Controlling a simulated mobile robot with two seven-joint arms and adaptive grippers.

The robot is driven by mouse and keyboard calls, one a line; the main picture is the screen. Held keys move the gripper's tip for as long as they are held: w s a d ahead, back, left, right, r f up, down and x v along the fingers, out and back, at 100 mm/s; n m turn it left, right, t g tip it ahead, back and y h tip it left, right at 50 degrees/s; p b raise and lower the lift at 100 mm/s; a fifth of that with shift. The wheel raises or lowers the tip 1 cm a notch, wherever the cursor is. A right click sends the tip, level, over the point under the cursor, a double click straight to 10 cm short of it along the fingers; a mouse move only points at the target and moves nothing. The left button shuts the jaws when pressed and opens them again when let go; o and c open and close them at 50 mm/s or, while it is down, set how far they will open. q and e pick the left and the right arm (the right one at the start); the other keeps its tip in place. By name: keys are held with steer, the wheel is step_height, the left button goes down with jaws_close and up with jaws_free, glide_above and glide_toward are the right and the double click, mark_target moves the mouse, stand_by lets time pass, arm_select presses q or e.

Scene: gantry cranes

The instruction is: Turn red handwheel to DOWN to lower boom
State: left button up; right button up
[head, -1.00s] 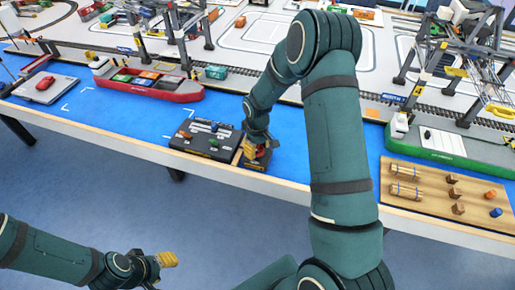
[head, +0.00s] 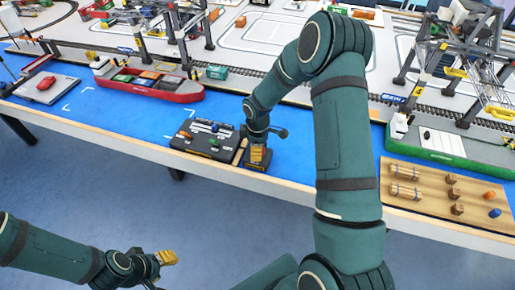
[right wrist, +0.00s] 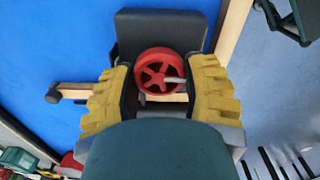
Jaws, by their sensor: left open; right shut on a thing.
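The red handwheel (right wrist: 158,70) shows in the right wrist view, with spokes and a pale peg at its right side. It sits at a dark block (right wrist: 160,28). The yellow fingers of my right gripper (right wrist: 160,82) are on either side of the wheel, shut on it. In the head view my right gripper (head: 257,153) points down over the small dark stand at the table's front edge and hides the wheel. No DOWN mark can be read. My left gripper (head: 166,258) is open and empty, low in front of the table.
A dark control panel (head: 190,140) with small coloured levers lies just left of the stand. A red ship (head: 165,92) is behind it. A wooden board (head: 430,203) with logs and blocks lies at the right. Blue tabletop around the panel is clear.

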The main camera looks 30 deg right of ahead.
stand_by(0.4)
steer(key=o, duration=1.2)
steer(key=shift+r, duration=0.1)
step_height(320, 180, up, 12)
steer(key=shift+f, duration=0.1)
